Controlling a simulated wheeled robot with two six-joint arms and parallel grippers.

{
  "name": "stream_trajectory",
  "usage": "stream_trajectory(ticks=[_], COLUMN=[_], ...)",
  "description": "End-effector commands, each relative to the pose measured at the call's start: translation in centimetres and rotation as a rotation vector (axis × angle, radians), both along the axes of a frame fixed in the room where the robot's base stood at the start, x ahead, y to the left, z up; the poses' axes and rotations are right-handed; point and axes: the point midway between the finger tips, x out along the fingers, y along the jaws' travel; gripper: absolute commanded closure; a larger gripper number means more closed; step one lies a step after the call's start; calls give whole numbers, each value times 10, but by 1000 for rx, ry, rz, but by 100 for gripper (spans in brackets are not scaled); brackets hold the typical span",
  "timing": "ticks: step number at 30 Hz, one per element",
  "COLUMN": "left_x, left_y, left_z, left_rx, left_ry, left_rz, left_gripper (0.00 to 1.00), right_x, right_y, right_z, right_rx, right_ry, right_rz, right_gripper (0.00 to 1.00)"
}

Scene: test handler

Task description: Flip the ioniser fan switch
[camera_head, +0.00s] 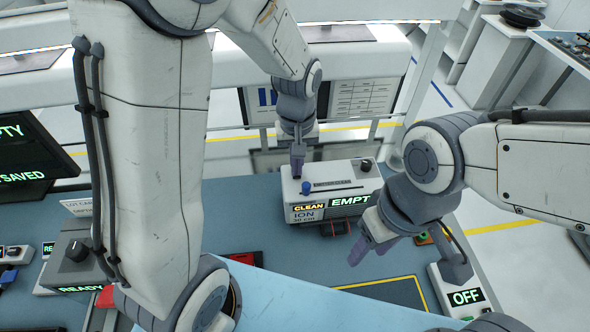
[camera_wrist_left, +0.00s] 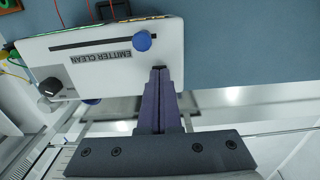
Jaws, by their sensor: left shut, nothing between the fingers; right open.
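The ioniser (camera_head: 345,176) is a white box on the blue bench, with CLEAN, ION and partly hidden EMPT displays on its front. Its top carries a slot labelled EMITTER CLEAN, a blue knob (camera_head: 306,188) at one end and a black knob (camera_head: 366,164). The left wrist view shows the ioniser (camera_wrist_left: 105,62), the blue knob (camera_wrist_left: 142,40) and the black knob (camera_wrist_left: 51,87). My left gripper (camera_head: 297,175) is shut and empty at the box's back left edge, close to the blue knob; its fingertips (camera_wrist_left: 160,70) show too. My right gripper (camera_head: 365,254) is open, in front of the box's right side. I cannot identify the fan switch.
A control box with an OFF display (camera_head: 465,298) stands at the lower right. A box with a READY display (camera_head: 72,262) and a screen (camera_head: 30,160) are at the left. A rail (camera_head: 345,120) runs behind the ioniser. My left arm hides part of the bench.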

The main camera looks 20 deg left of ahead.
Motion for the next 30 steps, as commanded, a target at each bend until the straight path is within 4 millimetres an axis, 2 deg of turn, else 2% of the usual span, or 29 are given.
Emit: stream_trajectory(ticks=[14,30], left_x=[0,0], left_y=[0,0], left_z=[-4,37], left_rx=[0,0], left_ry=[0,-1], left_rz=[0,0], left_gripper=[100,100], right_x=[0,0], right_y=[0,0], right_z=[-3,36], right_rx=[0,0], right_ry=[0,0], right_rz=[1,3], right_gripper=[50,50])
